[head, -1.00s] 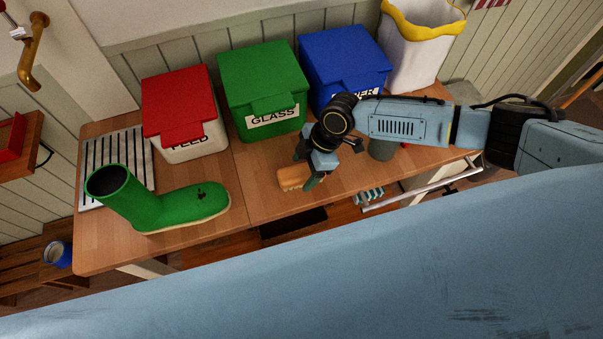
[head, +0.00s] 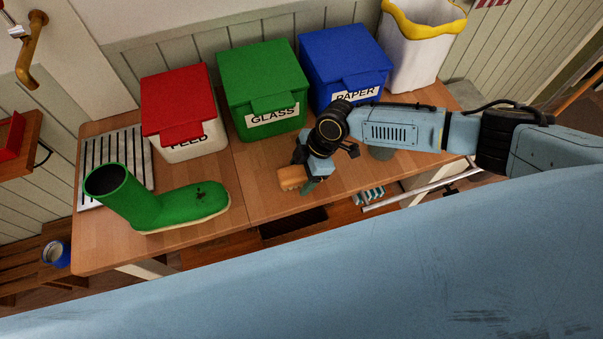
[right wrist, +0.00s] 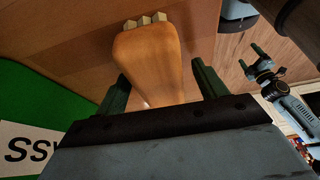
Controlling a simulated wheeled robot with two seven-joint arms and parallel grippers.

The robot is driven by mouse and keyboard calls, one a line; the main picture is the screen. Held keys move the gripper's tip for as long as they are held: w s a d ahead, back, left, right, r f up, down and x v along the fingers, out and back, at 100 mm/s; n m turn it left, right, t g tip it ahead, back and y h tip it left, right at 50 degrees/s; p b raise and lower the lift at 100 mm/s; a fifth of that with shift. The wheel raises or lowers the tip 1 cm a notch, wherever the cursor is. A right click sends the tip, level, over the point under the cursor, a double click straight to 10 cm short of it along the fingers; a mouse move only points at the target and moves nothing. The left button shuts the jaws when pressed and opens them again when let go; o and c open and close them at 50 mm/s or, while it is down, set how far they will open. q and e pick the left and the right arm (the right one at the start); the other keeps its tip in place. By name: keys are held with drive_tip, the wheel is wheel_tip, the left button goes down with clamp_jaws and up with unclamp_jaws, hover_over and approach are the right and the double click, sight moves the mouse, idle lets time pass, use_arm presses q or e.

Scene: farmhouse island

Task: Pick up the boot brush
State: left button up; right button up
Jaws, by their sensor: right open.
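The boot brush (head: 291,178), with a tan wooden body, lies on the wooden table near its front edge, to the right of the green boot (head: 175,206). My right gripper (head: 306,182) is down at the brush and partly hides it in the head view. In the right wrist view the brush (right wrist: 148,58) reaches between the two open fingers of this gripper (right wrist: 160,84), with a gap at each side. Pale bristle tufts show at its far end. My left gripper (right wrist: 251,57) shows small at the right of the right wrist view, its fingers apart.
Red FEED (head: 180,105), green GLASS (head: 262,85) and blue PAPER (head: 345,60) bins stand along the back of the table. A white bin with a yellow rim (head: 415,50) stands at the back right. A striped metal rack (head: 117,160) lies at the left.

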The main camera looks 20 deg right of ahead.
sight(302, 170)
drive_tip(key=c, duration=1.1)
drive_tip(key=shift+w+r+p, duration=0.1)
drive_tip(key=shift+r+p, duration=0.25)
drive_tip(key=shift+r, duration=0.15)
wheel_tip(302, 170, up, 10)
drive_tip(key=shift+f, duration=0.2)
drive_tip(key=o, duration=0.4)
drive_tip(key=shift+c, duration=1.3)
